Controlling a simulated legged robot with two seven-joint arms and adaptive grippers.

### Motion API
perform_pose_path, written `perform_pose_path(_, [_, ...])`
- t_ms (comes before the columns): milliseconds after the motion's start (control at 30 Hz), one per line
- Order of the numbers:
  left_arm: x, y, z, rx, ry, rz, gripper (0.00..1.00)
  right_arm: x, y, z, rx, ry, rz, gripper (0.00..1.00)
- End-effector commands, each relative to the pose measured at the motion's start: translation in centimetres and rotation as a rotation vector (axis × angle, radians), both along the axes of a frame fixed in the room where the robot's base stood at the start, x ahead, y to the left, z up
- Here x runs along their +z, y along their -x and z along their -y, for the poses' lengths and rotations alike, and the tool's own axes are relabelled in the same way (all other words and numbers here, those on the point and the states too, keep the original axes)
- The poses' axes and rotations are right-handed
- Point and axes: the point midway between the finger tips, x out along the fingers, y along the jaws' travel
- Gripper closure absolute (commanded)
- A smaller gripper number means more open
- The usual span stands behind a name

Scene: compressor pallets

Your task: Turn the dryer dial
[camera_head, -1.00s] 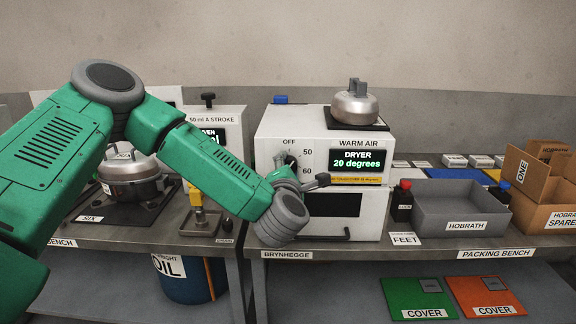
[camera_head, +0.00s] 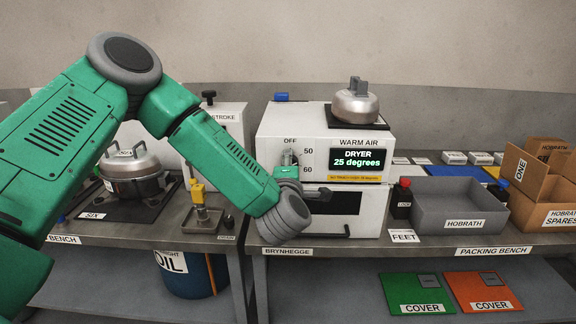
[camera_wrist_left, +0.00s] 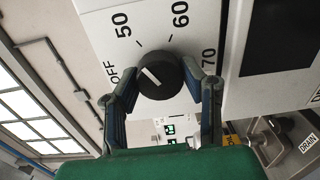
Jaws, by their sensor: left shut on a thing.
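The dryer (camera_head: 270,135) is a white box on the bench, and its green display (camera_head: 357,160) reads 25 degrees. Its black round dial (camera_wrist_left: 160,80) shows in the wrist view, with a white pointer line towards the side between OFF and 50. Marks OFF, 50, 60 and 70 ring it. My left gripper (camera_wrist_left: 160,74) is shut on the dial, one finger on each side. In the head view my green left arm and wrist hide most of the dial. My right gripper is not in view.
An oven door with a dark window is below the display. A grey bin (camera_head: 460,205) and cardboard boxes (camera_head: 540,185) stand to the right. A lidded pot (camera_head: 135,170) stands to the left behind my arm.

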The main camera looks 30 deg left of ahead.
Motion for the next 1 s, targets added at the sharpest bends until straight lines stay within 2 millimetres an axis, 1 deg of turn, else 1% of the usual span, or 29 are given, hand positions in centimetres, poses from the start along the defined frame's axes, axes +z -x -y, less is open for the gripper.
perform_pose_path(33, [-0.5,0.1,0.3,-0.009,0.002,-0.012,0.93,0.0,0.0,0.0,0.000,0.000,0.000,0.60])
perform_pose_path(267, [-0.5,0.1,0.3,-0.009,0.002,-0.013,0.93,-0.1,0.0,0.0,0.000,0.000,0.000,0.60])
perform_pose_path(300, [-0.6,0.1,0.3,-0.010,0.003,-0.014,0.53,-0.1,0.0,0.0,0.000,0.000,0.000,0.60])
perform_pose_path(333, [-0.5,0.1,0.3,-0.010,0.002,-0.013,0.44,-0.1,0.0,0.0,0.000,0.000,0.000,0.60])
perform_pose_path(633, [-0.2,0.2,0.1,-0.004,0.003,-0.005,0.44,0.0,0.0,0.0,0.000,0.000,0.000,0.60])
perform_pose_path(733, [-0.2,0.6,0.3,-0.004,0.004,-0.004,0.44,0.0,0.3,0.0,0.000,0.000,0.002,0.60])
perform_pose_path(867, [-0.2,2.1,1.3,-0.008,0.004,-0.006,0.44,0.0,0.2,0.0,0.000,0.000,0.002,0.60])
perform_pose_path(1000, [-0.2,4.7,2.9,-0.009,0.003,-0.008,0.44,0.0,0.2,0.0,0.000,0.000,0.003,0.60])
